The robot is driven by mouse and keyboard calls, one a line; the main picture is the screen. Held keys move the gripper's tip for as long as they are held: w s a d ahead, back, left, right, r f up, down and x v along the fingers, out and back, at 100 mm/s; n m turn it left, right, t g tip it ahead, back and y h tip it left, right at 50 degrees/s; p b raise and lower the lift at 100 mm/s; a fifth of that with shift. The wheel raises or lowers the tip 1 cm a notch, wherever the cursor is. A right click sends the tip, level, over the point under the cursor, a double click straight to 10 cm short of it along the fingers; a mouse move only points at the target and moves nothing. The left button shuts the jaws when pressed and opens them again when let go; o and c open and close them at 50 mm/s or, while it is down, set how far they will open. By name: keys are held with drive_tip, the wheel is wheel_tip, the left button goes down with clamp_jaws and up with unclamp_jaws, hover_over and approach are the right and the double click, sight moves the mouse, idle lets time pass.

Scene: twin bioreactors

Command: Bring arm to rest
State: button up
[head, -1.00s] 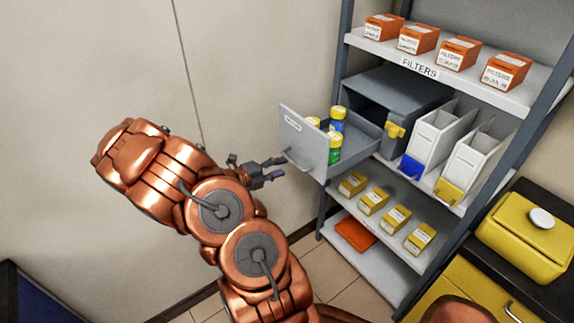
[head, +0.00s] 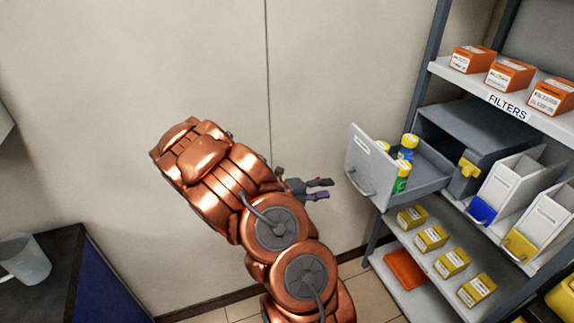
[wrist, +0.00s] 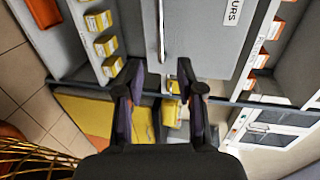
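My copper arm reaches up with its elbow bent. My gripper (head: 322,188) is open and empty, a short way left of the open drawer (head: 362,165) and apart from its handle. In the wrist view my gripper (wrist: 158,75) shows its two fingers spread, with the drawer front (wrist: 205,35) and its metal handle (wrist: 161,30) beyond them. The drawer is pulled out of a grey cabinet and holds several bottles with yellow caps, one blue (head: 406,150) and one green (head: 401,180).
The shelf rack (head: 402,115) on the right carries orange filter boxes (head: 510,75), white bins (head: 508,187) and small yellow boxes (head: 430,238). A dark counter (head: 50,265) with a clear beaker (head: 24,260) is at lower left. Bare wall (head: 160,70) lies behind my arm.

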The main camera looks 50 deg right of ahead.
drive_tip(key=s+a+r+m+y, duration=0.35)
drive_tip(key=a+m, duration=0.25)
drive_tip(key=m, duration=0.2)
drive_tip(key=s+a+r+m+y, duration=0.25)
drive_tip(key=a+r+m, duration=0.25)
drive_tip(key=a+m, duration=0.25)
drive_tip(key=s+a+r+m+t+y, duration=0.1)
drive_tip(key=s+a+m+y, duration=0.3)
drive_tip(key=a, duration=0.9)
drive_tip(key=s+a+r+m+t+y, duration=0.2)
drive_tip(key=s+a+m+t+y, duration=0.2)
drive_tip(key=a+m, duration=0.7)
drive_tip(key=shift+a, duration=1)
drive_tip(key=shift+d+r+m, duration=0.1)
drive_tip(key=shift+d+m, duration=0.05)
drive_tip(key=shift+m, duration=0.1)
